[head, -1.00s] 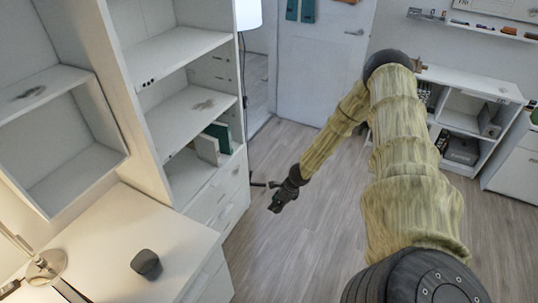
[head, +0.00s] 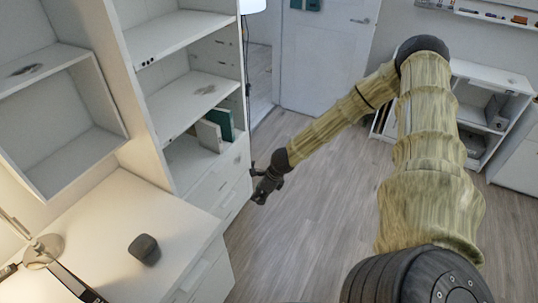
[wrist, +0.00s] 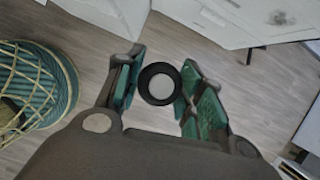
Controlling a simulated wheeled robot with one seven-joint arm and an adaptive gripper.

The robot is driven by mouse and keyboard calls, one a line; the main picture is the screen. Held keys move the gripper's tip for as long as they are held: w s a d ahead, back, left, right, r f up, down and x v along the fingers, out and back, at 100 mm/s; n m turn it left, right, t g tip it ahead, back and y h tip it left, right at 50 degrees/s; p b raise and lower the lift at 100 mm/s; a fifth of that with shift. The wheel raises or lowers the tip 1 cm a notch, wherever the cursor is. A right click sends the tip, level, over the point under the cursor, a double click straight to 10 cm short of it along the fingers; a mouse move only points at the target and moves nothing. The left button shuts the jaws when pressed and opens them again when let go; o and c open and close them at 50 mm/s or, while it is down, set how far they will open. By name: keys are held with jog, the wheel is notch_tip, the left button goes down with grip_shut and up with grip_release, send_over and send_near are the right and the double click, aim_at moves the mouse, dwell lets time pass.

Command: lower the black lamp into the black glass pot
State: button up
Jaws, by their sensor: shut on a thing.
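My gripper (head: 262,192) hangs over the floor, right of the desk and drawers in the head view. In the wrist view its teal-padded fingers (wrist: 158,90) are shut on a round black thing with a grey centre (wrist: 160,83), seen end-on, which I take for the black lamp. Its length and lower end are hidden. In the head view the held thing cannot be made out from the dark gripper. A small dark rounded object (head: 145,249) stands on the desk, apart from my gripper; it may be the black glass pot, but I cannot see an opening.
The white desk (head: 105,225) carries a lit desk lamp (head: 43,251) at left. White shelves (head: 185,100) with books rise behind it.

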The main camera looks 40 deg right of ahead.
jog(key=w+a+r+b, duration=0.2)
jog(key=a+r, duration=0.2)
jog(key=a, duration=1)
jog(key=w+a+r+b, duration=0.2)
jog(key=a+r, duration=0.2)
jog(key=a, duration=1.1)
jog(key=w+a+r+b, duration=0.1)
jog(key=w+a+r, duration=0.1)
jog(key=a, duration=1.3)
jog(key=shift+a+r+b, duration=0.25)
jog(key=shift+r+b, duration=0.15)
jog(key=shift+r, duration=0.5)
jog(key=shift+s+f, duration=0.1)
jog(key=shift+f, duration=0.05)
notch_tip(320, 180, down, 7)
jog(key=b, duration=0.4)
jog(key=shift+r, duration=0.2)
jog(key=o, duration=1.1)
